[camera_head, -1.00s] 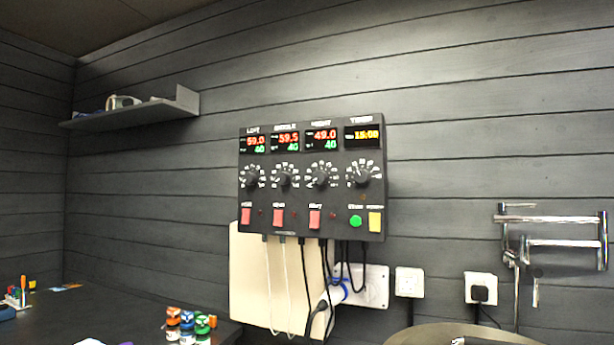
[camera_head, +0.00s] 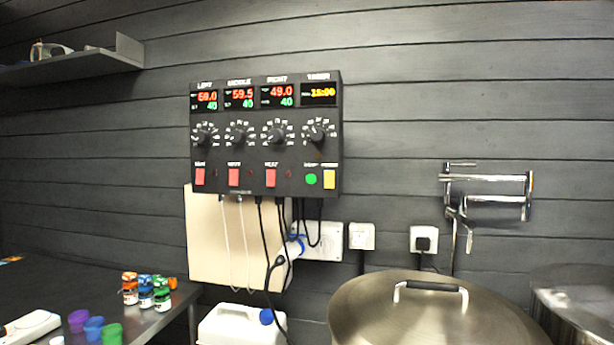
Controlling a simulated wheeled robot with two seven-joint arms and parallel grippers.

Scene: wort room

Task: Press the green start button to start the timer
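The green start button (camera_head: 311,179) is a round button at the lower right of the black control panel (camera_head: 262,155) on the wall. It sits just left of a yellow switch (camera_head: 329,179) and under the timer knob (camera_head: 318,133). The timer display (camera_head: 318,93) at the panel's top right reads 15:00 in yellow. Three other displays show red and green numbers, with red switches below them. Nothing covers the button. Neither of my grippers shows in the head view.
A large lidded steel pot (camera_head: 400,318) stands below and right of the panel. A counter (camera_head: 60,285) with small bottles (camera_head: 146,290) is at the left. A white canister (camera_head: 240,326) stands below the panel. Cables hang under it. A wall shelf (camera_head: 75,65) is at upper left.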

